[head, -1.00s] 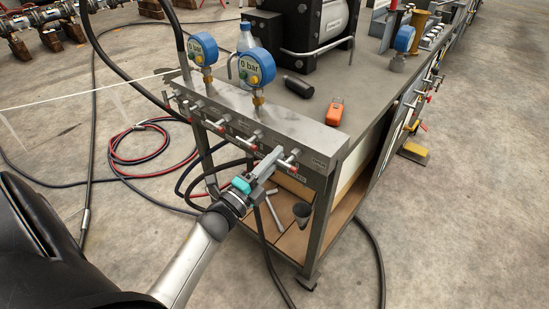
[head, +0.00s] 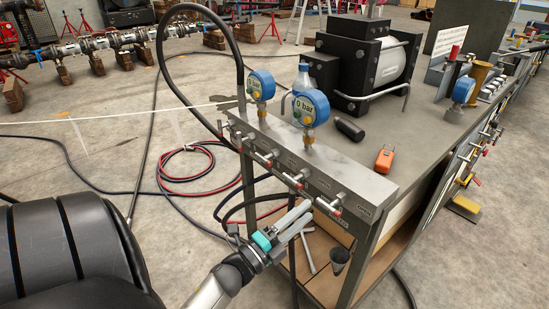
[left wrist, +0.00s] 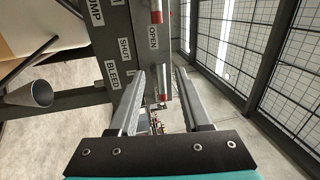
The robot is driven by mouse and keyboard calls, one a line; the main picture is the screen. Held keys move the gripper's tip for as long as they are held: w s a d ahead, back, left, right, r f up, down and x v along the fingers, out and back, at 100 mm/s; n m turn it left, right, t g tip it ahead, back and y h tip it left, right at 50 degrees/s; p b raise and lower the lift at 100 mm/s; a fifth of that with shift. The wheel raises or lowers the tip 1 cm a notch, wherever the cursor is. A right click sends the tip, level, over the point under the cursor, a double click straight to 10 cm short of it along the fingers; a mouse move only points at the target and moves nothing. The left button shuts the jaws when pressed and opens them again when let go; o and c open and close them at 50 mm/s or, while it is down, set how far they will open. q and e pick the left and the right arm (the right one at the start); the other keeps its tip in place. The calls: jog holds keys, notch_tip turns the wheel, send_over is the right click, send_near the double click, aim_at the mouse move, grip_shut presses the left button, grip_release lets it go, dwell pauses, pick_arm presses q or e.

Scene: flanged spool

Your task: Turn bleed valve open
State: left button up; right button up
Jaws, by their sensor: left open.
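The grey manifold (head: 325,175) runs along the bench's front edge, with several red-tipped T-handle valves on its face. The rightmost valve handle (head: 328,207) is nearest my left gripper (head: 305,210). The gripper is open and empty in front of it, its fingertips close to the handle. In the left wrist view, my two fingers (left wrist: 160,76) stand apart, and a red-tipped handle (left wrist: 156,17) shows beyond and between them. Labels BLEED (left wrist: 112,74), SHUT (left wrist: 124,48) and OPEN (left wrist: 153,36) are on the plate. Whether the fingers touch the handle cannot be told. My right gripper is not in view.
Two blue gauges, the nearer (head: 310,107) reading 0 bar, stand on the manifold. An orange device (head: 385,158) and a black cylinder (head: 349,128) lie on the bench top. Hoses (head: 190,165) lie on the floor at left.

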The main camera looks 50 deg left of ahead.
pick_arm(q)
jog(key=v, duration=0.9)
jog(key=shift+s, duration=0.2)
